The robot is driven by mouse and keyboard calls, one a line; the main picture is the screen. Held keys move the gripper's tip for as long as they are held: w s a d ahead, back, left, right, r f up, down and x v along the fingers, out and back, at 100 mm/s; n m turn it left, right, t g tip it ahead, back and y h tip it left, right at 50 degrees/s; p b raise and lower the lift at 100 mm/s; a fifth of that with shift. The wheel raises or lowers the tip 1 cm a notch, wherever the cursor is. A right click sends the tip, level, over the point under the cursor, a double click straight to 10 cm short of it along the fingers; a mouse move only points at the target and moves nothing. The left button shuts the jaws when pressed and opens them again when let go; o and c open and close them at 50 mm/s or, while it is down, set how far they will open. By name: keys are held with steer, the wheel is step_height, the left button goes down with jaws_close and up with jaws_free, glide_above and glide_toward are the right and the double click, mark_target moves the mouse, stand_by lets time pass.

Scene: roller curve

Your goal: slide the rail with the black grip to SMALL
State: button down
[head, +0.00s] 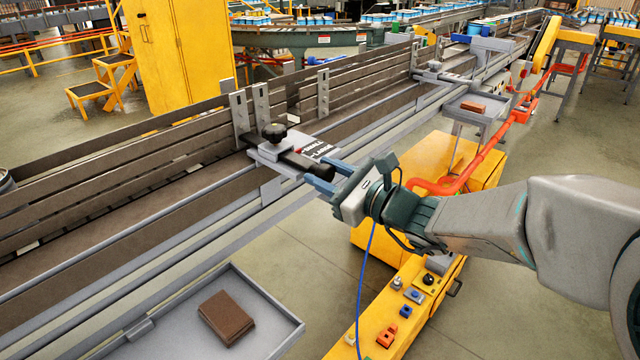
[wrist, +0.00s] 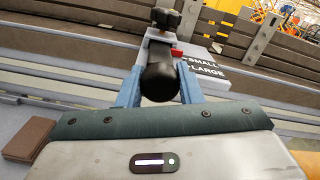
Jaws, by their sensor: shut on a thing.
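The black grip (wrist: 160,82) is a round dark knob on the end of the rail's bar, and my gripper (wrist: 158,88) is shut on it, one blue finger on each side. In the head view my gripper (head: 318,178) reaches the bar's near end from the right, and its fingers partly hide the grip. The rail (head: 255,112) has upright slotted brackets at the conveyor. A red pointer (wrist: 177,54) is beside the bar, near the SMALL line.
A black clamp knob (head: 274,133) stands on the bracket. A grey tray (head: 275,318) with a brown block (head: 227,316) is at lower left. A yellow control panel (head: 400,310) and yellow cabinet (head: 440,175) stand below and behind my arm.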

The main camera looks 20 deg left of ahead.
steer(key=c, duration=1.2)
jaws_free()
steer(key=shift+a+r, duration=0.1)
steer(key=shift+a, duration=0.05)
steer(key=shift+o, duration=1)
steer(key=shift+a, duration=0.1)
steer(key=b+v, duration=0.1)
steer(key=v, duration=1.3)
steer(key=shift+b, duration=0.4)
